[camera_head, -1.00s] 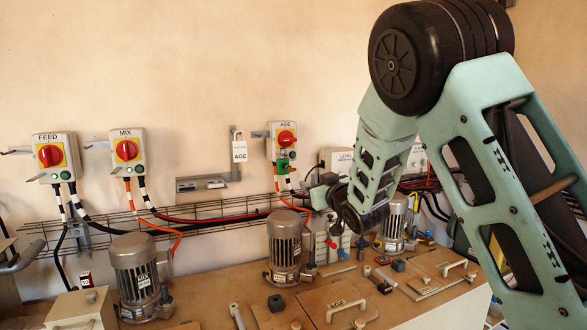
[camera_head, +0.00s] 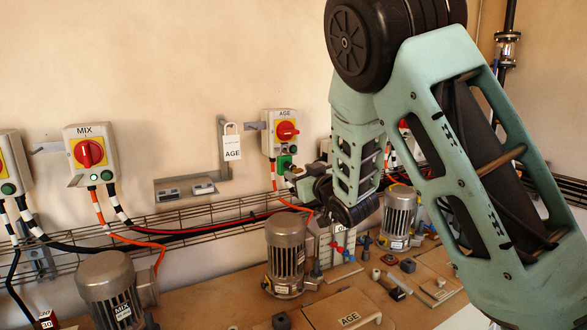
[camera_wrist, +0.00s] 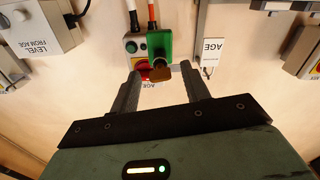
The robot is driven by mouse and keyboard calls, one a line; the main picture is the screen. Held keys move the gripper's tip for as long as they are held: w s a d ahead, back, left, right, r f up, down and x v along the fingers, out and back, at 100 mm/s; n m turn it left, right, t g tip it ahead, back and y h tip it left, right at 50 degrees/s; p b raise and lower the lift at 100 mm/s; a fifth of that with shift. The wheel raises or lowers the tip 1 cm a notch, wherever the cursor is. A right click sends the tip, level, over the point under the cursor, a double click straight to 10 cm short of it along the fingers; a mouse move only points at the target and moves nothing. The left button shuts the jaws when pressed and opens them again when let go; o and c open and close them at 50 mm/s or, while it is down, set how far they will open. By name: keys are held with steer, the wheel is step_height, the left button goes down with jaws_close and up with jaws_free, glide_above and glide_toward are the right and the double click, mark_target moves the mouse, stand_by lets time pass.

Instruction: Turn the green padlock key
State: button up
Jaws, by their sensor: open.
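The green padlock (camera_head: 285,162) hangs at the lower part of the AGE switch box (camera_head: 272,150), under its red knob (camera_head: 287,131). In the wrist view the green padlock (camera_wrist: 159,43) is ahead of my gripper (camera_wrist: 161,73), with a brownish key (camera_wrist: 161,72) sticking out toward me. My gripper is open, one finger on each side of the key, with gaps visible on both sides. I cannot tell how deep the fingertips reach past the key. In the head view my wrist partly hides the gripper, just right of the padlock.
The MIX switch box (camera_head: 91,155) is farther left. A wire cable tray (camera_head: 190,220) runs below. Motors, including the AGE motor (camera_head: 285,250), stand on the bench.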

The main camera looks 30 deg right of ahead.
steer(key=shift+w, duration=0.15)
steer(key=c, duration=1)
steer(key=shift+n+b, duration=0.3)
steer(key=shift+b, duration=0.1)
steer(key=shift+n+b, duration=5.8)
steer(key=shift+n, duration=1.8)
